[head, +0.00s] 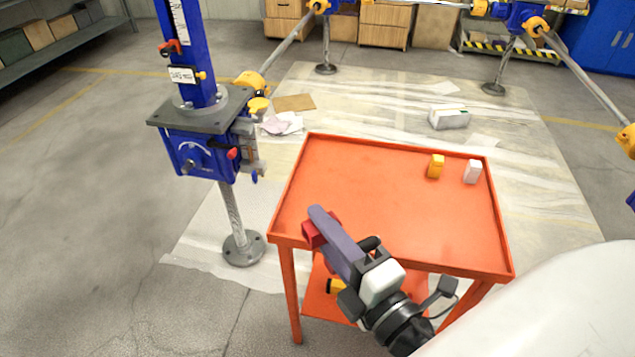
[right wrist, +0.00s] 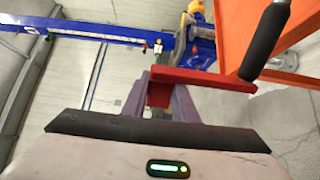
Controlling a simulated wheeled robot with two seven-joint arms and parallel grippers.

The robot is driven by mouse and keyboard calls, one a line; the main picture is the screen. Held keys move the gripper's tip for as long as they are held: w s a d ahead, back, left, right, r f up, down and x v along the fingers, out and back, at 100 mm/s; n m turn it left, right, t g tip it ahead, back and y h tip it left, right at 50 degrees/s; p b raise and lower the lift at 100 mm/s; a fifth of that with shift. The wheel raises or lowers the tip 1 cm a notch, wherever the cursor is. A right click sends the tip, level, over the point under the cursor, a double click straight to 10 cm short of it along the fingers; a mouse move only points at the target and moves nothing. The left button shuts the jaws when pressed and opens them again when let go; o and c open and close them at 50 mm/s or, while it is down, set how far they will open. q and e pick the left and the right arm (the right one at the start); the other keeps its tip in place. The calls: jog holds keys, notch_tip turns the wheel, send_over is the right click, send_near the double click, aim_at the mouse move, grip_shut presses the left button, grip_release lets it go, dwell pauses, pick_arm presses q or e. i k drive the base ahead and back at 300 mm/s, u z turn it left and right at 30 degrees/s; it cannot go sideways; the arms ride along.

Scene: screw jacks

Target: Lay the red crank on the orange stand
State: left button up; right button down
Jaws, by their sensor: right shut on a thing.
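The red crank (head: 311,234) is in the jaws of my right gripper (head: 326,230), which is shut on it. In the right wrist view the crank's red arm (right wrist: 205,80) crosses between the grey-purple fingers (right wrist: 172,98), and its black handle (right wrist: 265,42) sticks up at the right. The gripper hides part of the crank in the head view. The orange stand (head: 375,185) is a tray-topped table; the crank and gripper show in front of its near left edge. It also shows in the right wrist view (right wrist: 236,28). My left gripper is not in view.
A yellow-orange block (head: 436,166) and a white block (head: 473,172) stand at the stand's far right; the rest of its top looks bare. A blue screw jack (head: 205,145) stands just left of the stand. A raised rim edges the stand's top.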

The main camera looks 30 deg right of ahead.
aim_at(385, 192)
jog(key=u, duration=0.4)
jog(key=i, duration=0.9)
jog(key=z, duration=1.95)
